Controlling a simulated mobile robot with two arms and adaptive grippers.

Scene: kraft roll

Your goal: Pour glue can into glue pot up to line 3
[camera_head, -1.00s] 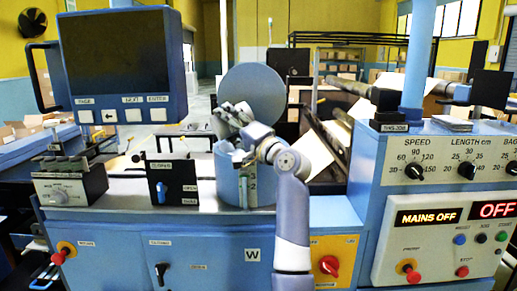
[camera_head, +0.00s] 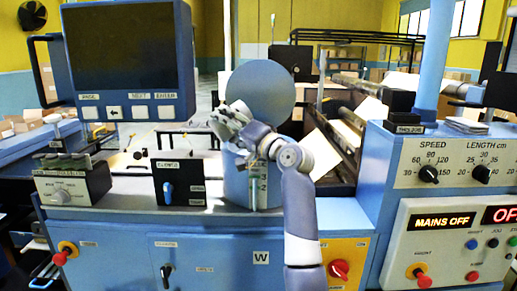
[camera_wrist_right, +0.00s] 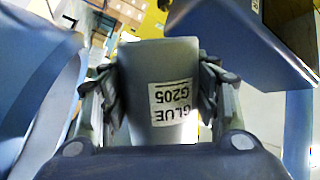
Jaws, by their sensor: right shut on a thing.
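The glue pot (camera_head: 236,184) is a blue cylinder on the bench top, with its round blue lid (camera_head: 260,95) standing up behind it. A gauge strip (camera_head: 253,187) with a readable 2 runs down its front; I cannot read the glue level. My right gripper (camera_head: 228,122) is above the pot's upper left rim, and my forearm crosses the pot's right side. In the right wrist view my right gripper (camera_wrist_right: 160,95) is shut on the grey glue can (camera_wrist_right: 150,65), labelled GLUE G205. The can's mouth and any stream are not visible. My left gripper is not in view.
A black screen console (camera_head: 125,60) hangs at the left. A small switch box (camera_head: 178,184) stands just left of the pot. The control panel (camera_head: 445,220) at right reads MAINS OFF.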

